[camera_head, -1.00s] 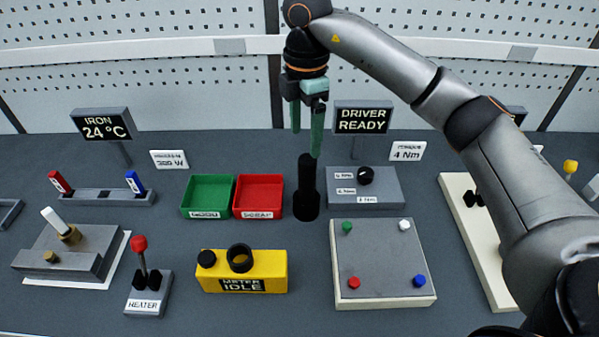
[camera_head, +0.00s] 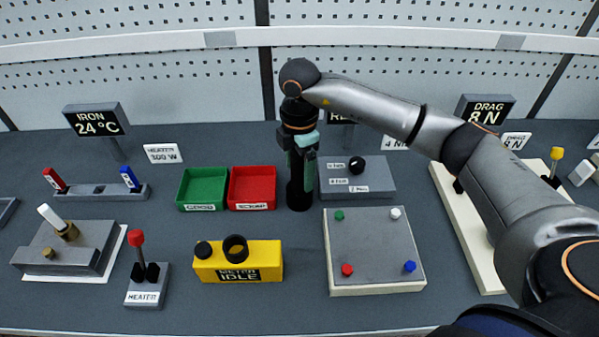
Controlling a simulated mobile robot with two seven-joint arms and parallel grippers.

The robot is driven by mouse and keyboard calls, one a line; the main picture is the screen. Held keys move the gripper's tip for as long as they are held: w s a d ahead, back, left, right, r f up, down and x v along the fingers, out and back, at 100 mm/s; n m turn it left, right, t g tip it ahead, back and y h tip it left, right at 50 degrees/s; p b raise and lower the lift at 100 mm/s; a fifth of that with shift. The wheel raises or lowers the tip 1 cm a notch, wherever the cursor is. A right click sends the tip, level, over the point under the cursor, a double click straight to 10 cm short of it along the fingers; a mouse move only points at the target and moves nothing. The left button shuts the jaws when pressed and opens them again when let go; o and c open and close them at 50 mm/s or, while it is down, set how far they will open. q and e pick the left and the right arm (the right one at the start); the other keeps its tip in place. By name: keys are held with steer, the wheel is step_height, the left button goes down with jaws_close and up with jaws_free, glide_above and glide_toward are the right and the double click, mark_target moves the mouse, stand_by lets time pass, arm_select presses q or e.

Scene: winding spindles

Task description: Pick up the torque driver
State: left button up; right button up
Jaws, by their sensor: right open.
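The torque driver (camera_head: 299,193) is the black upright cylinder in the middle of the bench, beside the red bin. My right gripper (camera_head: 301,163) points down over its upper part, with its green fingers at the driver's sides. The jaws are open; whether a finger touches the driver cannot be told. The gripper hides the driver's top. My left gripper is not in view.
The red bin (camera_head: 252,205) and green bin (camera_head: 203,208) stand close to the driver's left. The grey knob box (camera_head: 378,183) is close to its right. A plate with coloured pegs (camera_head: 375,250) and the yellow meter (camera_head: 215,265) lie nearer.

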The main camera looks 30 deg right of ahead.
jaws_close()
stand_by(0.6)
